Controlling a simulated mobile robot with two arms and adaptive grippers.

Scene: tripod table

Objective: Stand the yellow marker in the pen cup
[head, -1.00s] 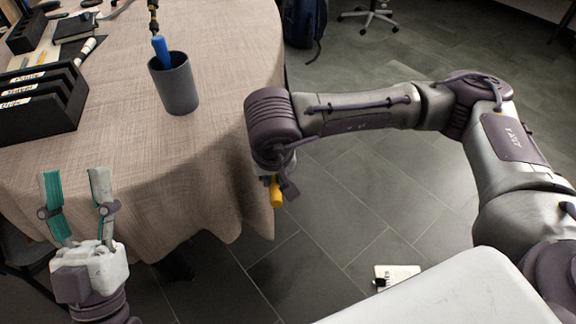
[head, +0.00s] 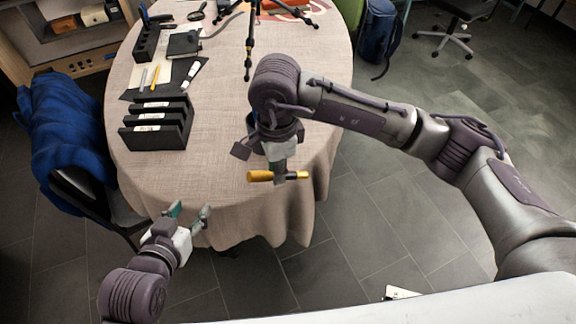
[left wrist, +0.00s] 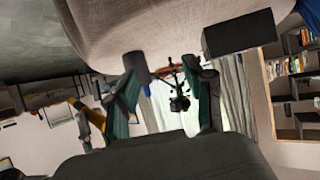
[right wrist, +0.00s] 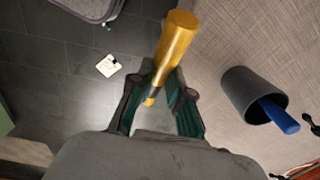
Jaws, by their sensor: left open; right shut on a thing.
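My right gripper (head: 279,174) is shut on the yellow marker (head: 261,176). In the head view the marker lies about level, above the table's near edge. In the right wrist view the marker (right wrist: 175,45) is pinched between the fingers (right wrist: 160,92), its thick yellow end pointing away. The dark grey pen cup (right wrist: 240,88) stands upright on the table to the right there, apart from the marker, with a blue marker (right wrist: 278,115) in it. My right wrist mostly hides the cup in the head view. My left gripper (head: 189,212) is open and empty by the table's near edge.
A black sorter (head: 157,125) stands on the left of the tablecloth (head: 222,140). Behind it are a dark mat with pens and a white marker (head: 194,72). A tripod (head: 249,50) stands farther back. A chair with a blue jacket (head: 75,140) is at left.

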